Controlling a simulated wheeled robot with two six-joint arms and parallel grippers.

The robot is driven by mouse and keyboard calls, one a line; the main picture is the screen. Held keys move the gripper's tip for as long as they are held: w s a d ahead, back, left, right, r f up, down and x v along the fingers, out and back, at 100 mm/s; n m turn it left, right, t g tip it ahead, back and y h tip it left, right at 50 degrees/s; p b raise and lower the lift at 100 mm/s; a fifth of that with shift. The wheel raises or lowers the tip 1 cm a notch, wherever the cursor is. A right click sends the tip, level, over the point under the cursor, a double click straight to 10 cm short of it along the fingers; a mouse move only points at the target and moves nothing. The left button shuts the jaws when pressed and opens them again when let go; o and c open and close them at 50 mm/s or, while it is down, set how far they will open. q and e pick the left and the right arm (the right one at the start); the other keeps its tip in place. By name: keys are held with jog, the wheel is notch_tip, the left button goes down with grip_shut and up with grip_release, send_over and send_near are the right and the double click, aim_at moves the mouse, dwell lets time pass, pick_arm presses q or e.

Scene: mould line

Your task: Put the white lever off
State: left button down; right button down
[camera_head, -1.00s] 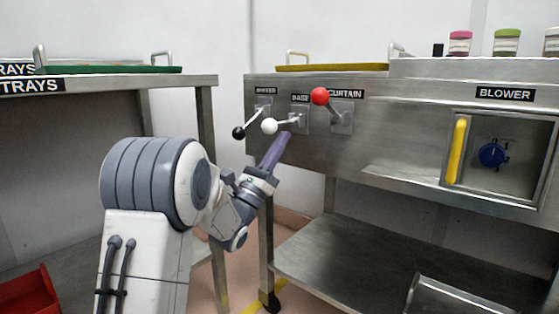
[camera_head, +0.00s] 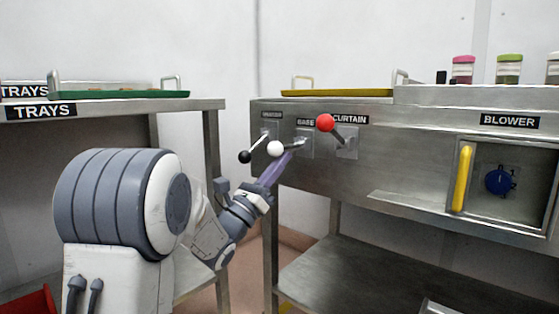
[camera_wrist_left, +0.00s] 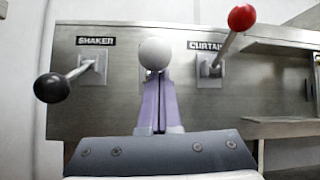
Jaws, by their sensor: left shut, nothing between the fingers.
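The white lever (camera_head: 276,148), a white ball on a short metal rod, sticks out from the panel under the label BASE, between the black and red levers. My left gripper (camera_head: 284,158) is shut and empty, its purple fingers pointing up at the panel just beneath the white lever's rod. In the left wrist view the white ball (camera_wrist_left: 155,54) stands right above the closed fingertips (camera_wrist_left: 157,78) and hides the rod behind it. I cannot tell whether the fingers touch the lever. My right gripper is not in view.
The black lever (camera_head: 244,157) under SHAKER is close on the left, and the red lever (camera_head: 325,123) under CURTAIN is close on the right. A blower box with a yellow handle (camera_head: 463,179) and blue knob (camera_head: 499,181) is further right. A trays table (camera_head: 180,104) stands left.

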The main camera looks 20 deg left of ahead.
pick_arm(q)
jog(key=shift+s+r+g+y+p, duration=0.15)
jog(key=shift+r+g+y+p, duration=0.35)
jog(key=shift+r+g+p, duration=0.15)
jog(key=shift+s+r, duration=0.1)
jog(key=shift+r, duration=0.2)
jog(key=shift+a+r+g, duration=0.1)
jog(key=shift+r+g, duration=0.2)
jog(key=shift+g, duration=0.05)
notch_tip(320, 180, down, 4)
jog(key=w+d+b, duration=0.1)
jog(key=w+b, duration=0.1)
jog(key=b, duration=0.4)
jog(key=s+a+f+p, duration=0.1)
jog(key=s+a+p, duration=0.2)
jog(key=s, duration=0.6)
jog(key=shift+a+f, duration=0.25)
jog(key=shift+f, duration=0.15)
jog(key=shift+d, duration=0.1)
